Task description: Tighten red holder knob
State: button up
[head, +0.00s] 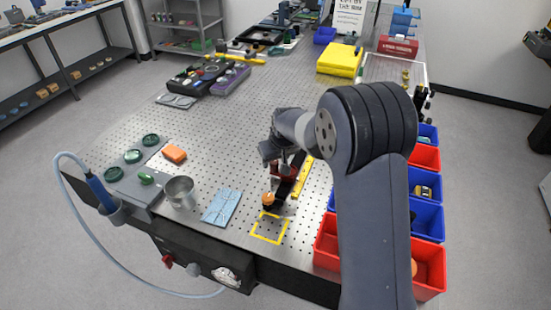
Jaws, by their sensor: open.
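My gripper (283,163) is in the head view at the end of my arm, right of the table's middle. It points down over a red holder (287,171) with a dark base. The jaws are open, and the picture is too small to show whether they touch the holder. An orange round piece (268,198) sits on a dark part at the near end of the holder. My gripper and wrist hide part of the holder, and I cannot make out its knob clearly.
A yellow bar (302,178) lies just right of the holder, and a yellow outlined square (269,227) is nearer the front edge. A blue cloth (222,206), metal cup (180,192) and orange block (174,153) lie left. Red and blue bins (327,242) line the right edge.

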jog(key=c, duration=1)
jog(key=shift+m, duration=0.4)
jog(key=m+h+b, duration=0.1)
jog(key=m, duration=0.1)
jog(key=m+h+b, duration=0.1)
jog(key=shift+a+f+m+b, duration=0.15)
jog(key=shift+a+m+b, duration=0.15)
jog(key=shift+m+b, duration=0.1)
jog(key=m+b, duration=0.1)
jog(key=m, duration=0.1)
jog(key=m+h+b, duration=0.1)
jog(key=m, duration=0.1)
jog(key=shift+a+m+h+b, duration=0.15)
jog(key=shift+m+h+b, duration=0.15)
jog(key=shift+b, duration=0.05)
jog(key=m, duration=0.1)
jog(key=m+h, duration=0.1)
jog(key=m, duration=0.1)
jog(key=shift+w+a+m+g+b, duration=0.1)
jog(key=shift+a+m+g+b, duration=0.05)
jog(key=shift+m+g+b, duration=0.2)
jog(key=shift+w+a+r+m+g+h, duration=0.1)
jog(key=shift+m+g+h, duration=0.25)
jog(key=shift+m, duration=0.8)
jog(key=shift+w+r+m+g+h, duration=0.1)
jog(key=shift+m+g+h, duration=0.25)
jog(key=shift+m, duration=0.75)
